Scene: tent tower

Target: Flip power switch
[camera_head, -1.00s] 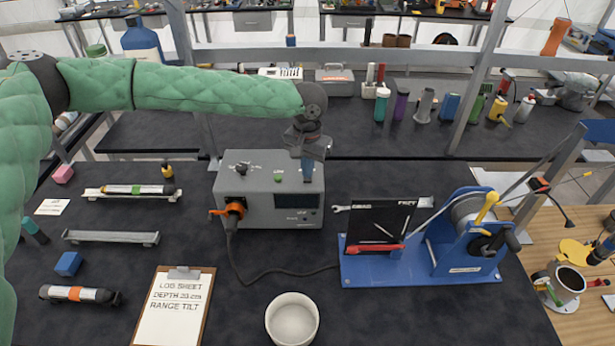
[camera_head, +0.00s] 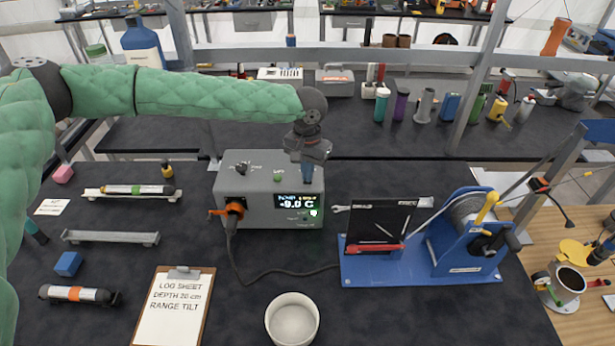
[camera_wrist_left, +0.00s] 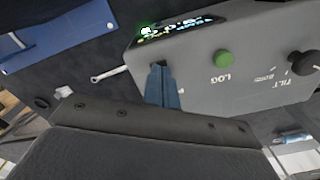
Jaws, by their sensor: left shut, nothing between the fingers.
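The grey control box (camera_head: 262,207) stands on the black table in the head view. Its display (camera_head: 296,202) is lit and reads about -9.0 C, with a green light (camera_head: 313,213) below it. On its top are a black knob (camera_head: 242,168) and a green LOG button (camera_head: 278,178), which also shows in the left wrist view (camera_wrist_left: 223,58). My left gripper (camera_head: 307,179) is shut and empty, its fingertips at the box's top right edge. Its blue fingers (camera_wrist_left: 159,72) show in the left wrist view and hide the power switch, if it is there. My right gripper is not in view.
A blue winch stand (camera_head: 420,262) is to the right of the box, with a wrench (camera_head: 342,209) between them. A black cable (camera_head: 255,276) runs from the orange connector (camera_head: 233,210). A white bowl (camera_head: 292,320) and clipboard (camera_head: 174,308) lie in front.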

